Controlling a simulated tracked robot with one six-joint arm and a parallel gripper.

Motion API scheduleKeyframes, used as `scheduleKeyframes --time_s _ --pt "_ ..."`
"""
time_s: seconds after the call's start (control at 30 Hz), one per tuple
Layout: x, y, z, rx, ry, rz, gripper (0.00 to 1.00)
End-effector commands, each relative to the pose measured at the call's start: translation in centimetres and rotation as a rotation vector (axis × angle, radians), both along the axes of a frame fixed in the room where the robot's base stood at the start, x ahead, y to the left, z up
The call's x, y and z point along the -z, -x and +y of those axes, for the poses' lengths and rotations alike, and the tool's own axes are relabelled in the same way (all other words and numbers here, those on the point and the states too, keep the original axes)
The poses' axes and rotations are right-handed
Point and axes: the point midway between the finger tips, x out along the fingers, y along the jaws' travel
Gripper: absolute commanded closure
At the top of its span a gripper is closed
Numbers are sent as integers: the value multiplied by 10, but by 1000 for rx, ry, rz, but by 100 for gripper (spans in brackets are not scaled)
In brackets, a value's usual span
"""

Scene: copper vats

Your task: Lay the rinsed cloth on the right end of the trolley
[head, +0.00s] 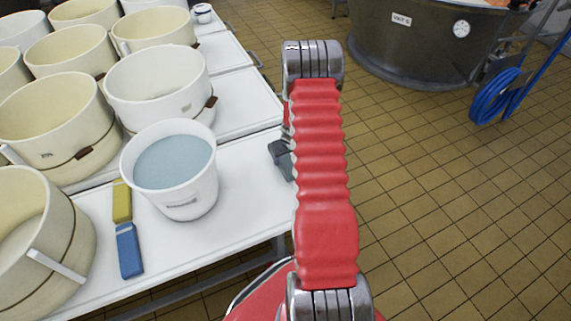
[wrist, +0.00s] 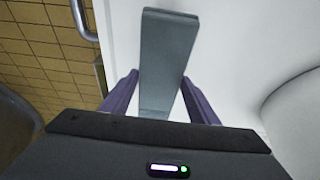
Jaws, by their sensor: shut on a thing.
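A grey-blue folded cloth (wrist: 168,60) lies between the two purple fingers of my gripper (wrist: 160,98) in the wrist view. The gripper is shut on it near its lower end. White trolley top (wrist: 215,30) is right behind the cloth; I cannot tell whether the cloth touches it. In the head view the trolley (head: 245,185) is at the left, and my red arm reaches past its right edge and hides the gripper. A small dark grey-blue patch shows left of the arm; I cannot tell whether it is cloth or gripper.
A white bucket of water (head: 180,195) stands on the trolley, with a yellow cloth (head: 121,200) and a blue cloth (head: 129,250) left of it. Cream tubs (head: 60,120) crowd the left. A metal handle (wrist: 80,20) borders the trolley edge. Tiled floor is open at right.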

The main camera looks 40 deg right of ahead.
Motion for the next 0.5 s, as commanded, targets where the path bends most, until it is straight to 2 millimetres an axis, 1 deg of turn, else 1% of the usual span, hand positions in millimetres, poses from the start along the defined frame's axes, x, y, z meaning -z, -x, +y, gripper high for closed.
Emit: scheduleKeyframes --time_s 0.07,0.3,0.4,0.5 --pt "3 0 0 0 0 0 74" --pt "30 0 0 0 0 1 74" --pt "36 0 0 -1 1 1 74" --pt "37 0 -1 1 1 0 74"
